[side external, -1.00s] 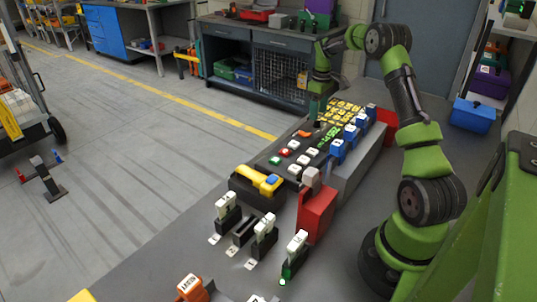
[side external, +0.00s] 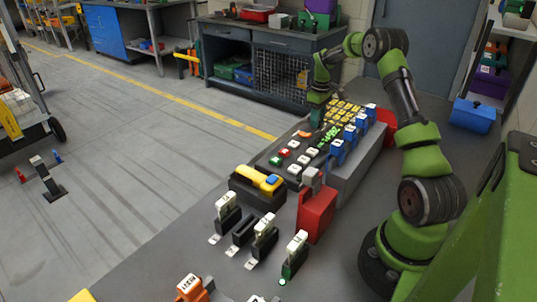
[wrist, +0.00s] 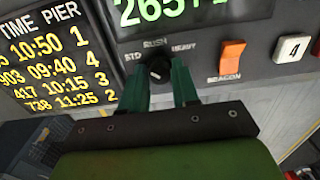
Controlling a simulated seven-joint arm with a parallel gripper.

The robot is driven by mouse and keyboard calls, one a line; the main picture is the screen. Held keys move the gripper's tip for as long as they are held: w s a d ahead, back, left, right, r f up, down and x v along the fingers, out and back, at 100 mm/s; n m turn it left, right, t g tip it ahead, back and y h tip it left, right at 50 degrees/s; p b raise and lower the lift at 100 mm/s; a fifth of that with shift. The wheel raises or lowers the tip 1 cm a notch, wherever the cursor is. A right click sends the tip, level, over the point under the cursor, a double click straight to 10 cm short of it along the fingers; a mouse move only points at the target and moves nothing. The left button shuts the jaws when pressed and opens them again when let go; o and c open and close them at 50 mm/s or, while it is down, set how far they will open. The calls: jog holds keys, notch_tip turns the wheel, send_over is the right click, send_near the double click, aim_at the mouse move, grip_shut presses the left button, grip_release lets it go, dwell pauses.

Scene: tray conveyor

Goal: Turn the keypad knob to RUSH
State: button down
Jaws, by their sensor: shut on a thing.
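The keypad knob (wrist: 159,70) is small, round and black, set on the grey panel below the green-lit display (wrist: 180,10). The labels STD, RUSH and HEAVY stand around it, with RUSH (wrist: 155,43) straight above. A small pale mark shows on the knob, but I cannot tell for sure which label it points to. My gripper (wrist: 160,82) is shut on the knob, with one green finger on each side. In the side external view my gripper (side external: 316,118) is at the far end of the console, and the knob is hidden there.
An orange BEACON switch (wrist: 232,54) and a white 4 key (wrist: 292,48) sit right of the knob. A yellow-lettered timetable board (wrist: 55,60) is at left.

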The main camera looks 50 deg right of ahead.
jog(key=shift+m, duration=0.4)
jog(key=m, duration=0.3)
jog(key=shift+m, duration=2.5)
jog(key=c, duration=0.8)
grip_release()
jog(key=shift+c, duration=0.2)
